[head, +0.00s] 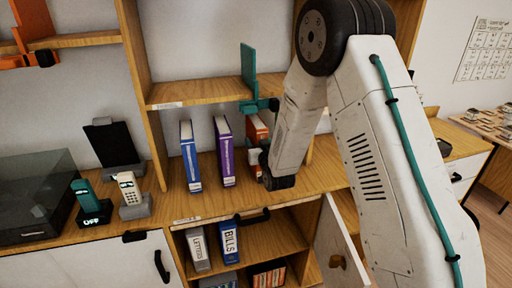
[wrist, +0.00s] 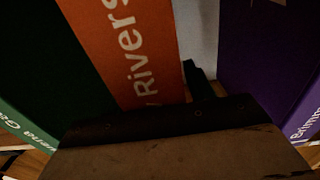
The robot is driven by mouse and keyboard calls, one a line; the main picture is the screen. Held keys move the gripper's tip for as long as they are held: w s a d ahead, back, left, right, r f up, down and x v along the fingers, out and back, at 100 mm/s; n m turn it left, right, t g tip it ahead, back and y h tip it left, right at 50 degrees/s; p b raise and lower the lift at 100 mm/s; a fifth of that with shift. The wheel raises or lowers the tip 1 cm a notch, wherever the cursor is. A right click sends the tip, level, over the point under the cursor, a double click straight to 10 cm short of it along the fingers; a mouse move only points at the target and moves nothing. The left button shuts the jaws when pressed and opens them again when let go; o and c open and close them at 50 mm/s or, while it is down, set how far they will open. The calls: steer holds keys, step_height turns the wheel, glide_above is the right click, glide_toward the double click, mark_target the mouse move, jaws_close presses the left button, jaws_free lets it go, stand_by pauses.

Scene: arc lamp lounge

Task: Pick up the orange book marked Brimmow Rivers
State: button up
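The orange book (head: 257,131) stands upright on the wooden counter under the upper shelf, right of a purple book (head: 226,152). My arm hides much of it in the head view. In the wrist view the orange spine (wrist: 135,50) fills the upper middle, with "Rivers" readable. A purple book (wrist: 270,60) is on its right there and a dark green book (wrist: 50,70) on its left. My gripper (wrist: 195,82) is close to the spine; one dark finger shows in the gap between orange and purple. The other finger cannot be made out, so its opening is unclear.
A blue book (head: 190,156) stands left of the purple one. Binders (head: 229,241) stand in the open cabinet below. Handsets (head: 131,190) and a dark glass box (head: 38,195) are at left.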

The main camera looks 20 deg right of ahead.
steer(key=c, duration=1)
jaws_close()
steer(key=shift+r, duration=0.15)
